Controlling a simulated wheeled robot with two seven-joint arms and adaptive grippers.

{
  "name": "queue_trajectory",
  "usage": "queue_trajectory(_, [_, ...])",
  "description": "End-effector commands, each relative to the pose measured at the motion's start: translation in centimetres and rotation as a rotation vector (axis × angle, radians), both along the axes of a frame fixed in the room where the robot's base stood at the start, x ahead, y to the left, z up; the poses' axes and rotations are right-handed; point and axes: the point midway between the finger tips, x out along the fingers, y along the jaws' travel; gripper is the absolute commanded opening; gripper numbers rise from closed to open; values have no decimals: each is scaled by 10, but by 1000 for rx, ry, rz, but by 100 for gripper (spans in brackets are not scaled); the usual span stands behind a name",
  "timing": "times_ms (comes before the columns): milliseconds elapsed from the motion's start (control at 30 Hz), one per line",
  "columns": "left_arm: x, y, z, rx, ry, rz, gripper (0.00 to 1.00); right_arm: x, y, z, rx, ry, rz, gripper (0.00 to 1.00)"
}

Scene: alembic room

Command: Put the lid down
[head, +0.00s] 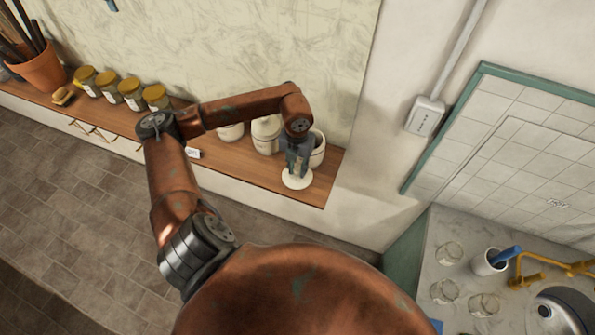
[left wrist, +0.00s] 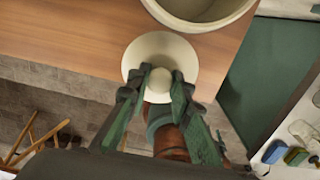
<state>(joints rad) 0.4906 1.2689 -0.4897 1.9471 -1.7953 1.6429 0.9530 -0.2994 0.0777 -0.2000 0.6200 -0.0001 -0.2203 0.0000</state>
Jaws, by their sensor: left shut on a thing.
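The lid (left wrist: 180,52) is a cream disc with a round knob. My left gripper (left wrist: 161,80) is shut on its knob in the left wrist view. In the head view the lid (head: 297,179) shows as a pale disc below my left gripper (head: 297,168), near the right end of the wooden shelf (head: 318,190). I cannot tell whether the lid touches the shelf. An open cream pot (head: 318,150) stands just behind it, and its rim shows at the top of the left wrist view (left wrist: 165,14). My right gripper is not in view.
Another cream jar (head: 265,135) stands left of the open pot. Several yellow-lidded jars (head: 131,93), a small white label (head: 193,153) and a terracotta pot of tools (head: 42,70) are farther left. The shelf's front and right edges are close to the lid. A sink counter (head: 455,268) is at right.

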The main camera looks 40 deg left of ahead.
Motion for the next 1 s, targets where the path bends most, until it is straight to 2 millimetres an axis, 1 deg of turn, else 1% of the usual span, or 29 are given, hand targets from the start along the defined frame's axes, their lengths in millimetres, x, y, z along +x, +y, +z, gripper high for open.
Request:
queue_trajectory(167, [-1, -1, -26, -3, 2, 0, 0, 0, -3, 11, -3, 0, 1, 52])
queue_trajectory(233, [2, 0, -28, -3, 1, 1, 0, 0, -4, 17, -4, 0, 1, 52])
queue_trajectory(300, [3, 1, -32, -1, 1, 1, 0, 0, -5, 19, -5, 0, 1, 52])
queue_trajectory(567, [3, 1, -34, 0, 0, 0, 0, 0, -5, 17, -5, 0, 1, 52])
queue_trajectory(667, [3, 1, -37, 0, 0, 0, 0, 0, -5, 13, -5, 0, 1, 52])
queue_trajectory(700, [3, 1, -37, 0, 0, 0, 21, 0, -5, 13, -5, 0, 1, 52])
queue_trajectory(933, [3, 1, -36, -1, 0, 0, 37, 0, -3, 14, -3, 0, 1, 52])
queue_trajectory(1000, [3, 1, -36, -1, 0, 0, 37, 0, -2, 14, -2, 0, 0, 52])
